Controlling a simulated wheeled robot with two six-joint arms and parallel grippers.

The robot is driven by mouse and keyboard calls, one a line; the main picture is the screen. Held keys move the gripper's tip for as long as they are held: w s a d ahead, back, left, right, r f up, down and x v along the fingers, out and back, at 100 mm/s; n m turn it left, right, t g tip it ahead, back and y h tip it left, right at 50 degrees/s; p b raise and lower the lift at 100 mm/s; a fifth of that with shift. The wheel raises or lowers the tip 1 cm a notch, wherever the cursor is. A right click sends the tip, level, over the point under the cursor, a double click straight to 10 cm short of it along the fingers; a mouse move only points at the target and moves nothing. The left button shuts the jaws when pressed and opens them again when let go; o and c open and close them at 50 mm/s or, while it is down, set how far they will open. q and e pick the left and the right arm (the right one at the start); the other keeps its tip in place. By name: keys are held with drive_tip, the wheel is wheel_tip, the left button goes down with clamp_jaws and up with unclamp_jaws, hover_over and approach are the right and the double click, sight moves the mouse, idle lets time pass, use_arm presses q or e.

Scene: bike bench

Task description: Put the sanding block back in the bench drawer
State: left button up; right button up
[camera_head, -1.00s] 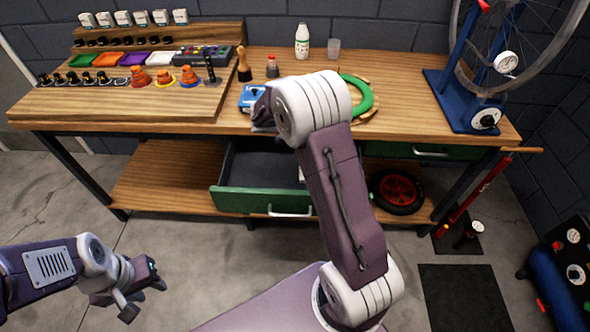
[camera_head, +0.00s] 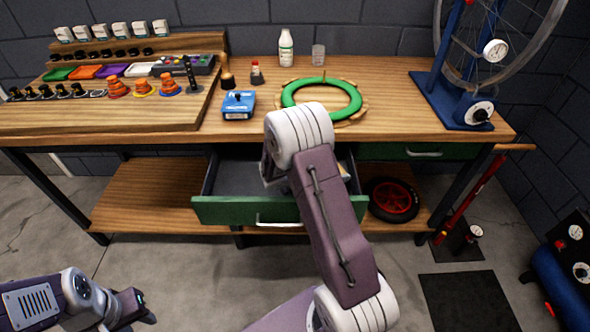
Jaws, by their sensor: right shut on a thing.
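The bench drawer (camera_head: 228,210) is pulled open below the bench top, with its green front and pale handle toward me. My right gripper (camera_head: 273,176) points down over the open drawer, at or just below bench-top height. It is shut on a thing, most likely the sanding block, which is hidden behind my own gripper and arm. I cannot tell whether that thing touches the drawer floor. A small pale-yellow thing shows inside the drawer, right of my arm. My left gripper (camera_head: 138,308) is low at the bottom left, away from the bench, its jaws unclear.
On the bench top stand a blue box (camera_head: 238,106), a green ring (camera_head: 321,97), a white bottle (camera_head: 286,48) and a blue wheel stand (camera_head: 450,100). A closed green drawer (camera_head: 400,151) is right of the open one. A small wheel (camera_head: 394,199) lies on the lower shelf.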

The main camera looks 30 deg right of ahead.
wheel_tip(320, 180, down, 3)
drive_tip(key=shift+w+a, duration=0.1)
drive_tip(key=w+a, duration=0.1)
drive_tip(key=w, duration=0.1)
drive_tip(key=w+a, duration=0.2)
drive_tip(key=w, duration=0.1)
drive_tip(key=w+a, duration=0.2)
drive_tip(key=shift+w+r+p, duration=0.1)
drive_tip(key=shift+w+p, duration=0.1)
drive_tip(key=shift+p, duration=0.15)
drive_tip(key=w+a, duration=0.2)
drive_tip(key=w, duration=0.1)
drive_tip(key=shift+w+a, duration=0.15)
drive_tip(key=shift+w, duration=0.1)
drive_tip(key=shift+s+f, duration=0.15)
drive_tip(key=shift+f, duration=0.4)
drive_tip(key=shift+f+b, duration=0.25)
drive_tip(key=shift+b, duration=0.1)
drive_tip(key=o, duration=1.3)
drive_tip(key=shift+o, duration=0.2)
